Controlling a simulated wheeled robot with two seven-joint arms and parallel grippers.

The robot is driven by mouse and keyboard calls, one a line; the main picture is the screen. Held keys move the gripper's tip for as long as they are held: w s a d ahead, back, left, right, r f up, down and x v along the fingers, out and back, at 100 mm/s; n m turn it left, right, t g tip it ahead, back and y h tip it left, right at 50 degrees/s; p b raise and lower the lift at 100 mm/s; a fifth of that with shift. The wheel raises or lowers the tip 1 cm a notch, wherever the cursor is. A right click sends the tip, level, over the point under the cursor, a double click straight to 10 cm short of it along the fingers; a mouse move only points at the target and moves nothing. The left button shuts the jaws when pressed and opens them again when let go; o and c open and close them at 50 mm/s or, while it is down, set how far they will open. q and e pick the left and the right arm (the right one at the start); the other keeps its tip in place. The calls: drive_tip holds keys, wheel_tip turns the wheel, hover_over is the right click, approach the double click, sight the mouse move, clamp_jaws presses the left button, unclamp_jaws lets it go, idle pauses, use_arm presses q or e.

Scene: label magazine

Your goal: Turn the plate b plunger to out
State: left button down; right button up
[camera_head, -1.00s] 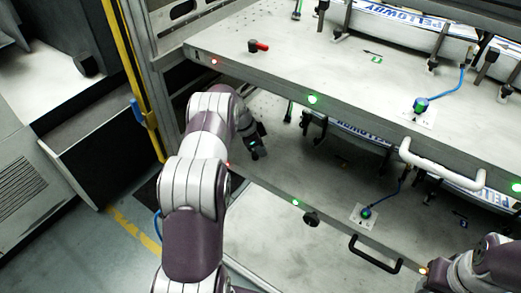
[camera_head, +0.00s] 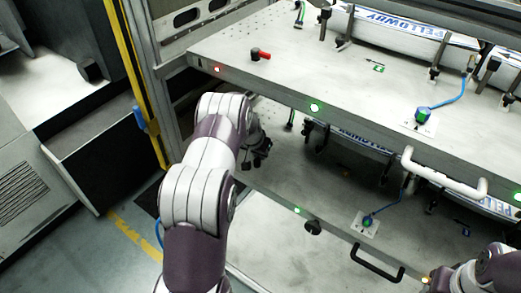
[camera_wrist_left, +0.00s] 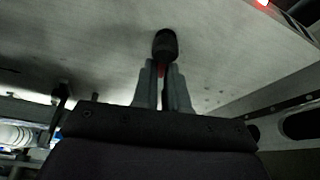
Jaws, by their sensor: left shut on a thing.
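The plunger (camera_wrist_left: 165,42) shows in the left wrist view as a black round knob with a red part below it, on a grey plate (camera_wrist_left: 225,50). My left gripper (camera_wrist_left: 163,72) is shut on the red part, with its grey fingers on either side. In the head view my left gripper (camera_head: 259,158) is over the left end of the lower plate (camera_head: 290,180), below the upper plate, and the plunger there is hidden by it. Which way the plunger is set cannot be told. My right arm shows at the lower right, its gripper out of view.
A white handle (camera_head: 440,175) and a black handle (camera_head: 376,263) stick out in front. Blue cables and clamps stand on both plates. A yellow post (camera_head: 133,60) rises at left.

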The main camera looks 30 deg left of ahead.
use_arm(q)
drive_tip(key=shift+a+r+n+y+p, duration=0.15)
drive_tip(key=shift+n+y+p, duration=0.25)
drive_tip(key=shift+n+p, duration=0.4)
drive_tip(key=shift+n, duration=0.6)
drive_tip(key=shift+s+a+f+n+y, duration=0.1)
drive_tip(key=shift+f+n+y, duration=0.2)
drive_tip(key=shift+n, duration=0.1)
drive_tip(key=n+b, duration=0.1)
drive_tip(key=b, duration=0.1)
drive_tip(key=n+g+y+b, duration=0.1)
drive_tip(key=n+b, duration=0.1)
drive_tip(key=b, duration=0.1)
drive_tip(key=n+b, duration=0.1)
drive_tip(key=b, duration=0.2)
drive_tip(key=shift+s+a+f+n+y, duration=0.2)
drive_tip(key=shift+a+f+n+y, duration=0.1)
drive_tip(key=shift+n, duration=0.1)
drive_tip(key=shift+s+r+n+g+b, duration=0.15)
drive_tip(key=shift+r+n+g+b, duration=0.35)
drive_tip(key=shift+n+b, duration=0.6)
use_arm(e)
wheel_tip(320, 180, down, 8)
use_arm(q)
drive_tip(key=shift+f, duration=0.1)
use_arm(e)
drive_tip(key=shift+f, duration=0.1)
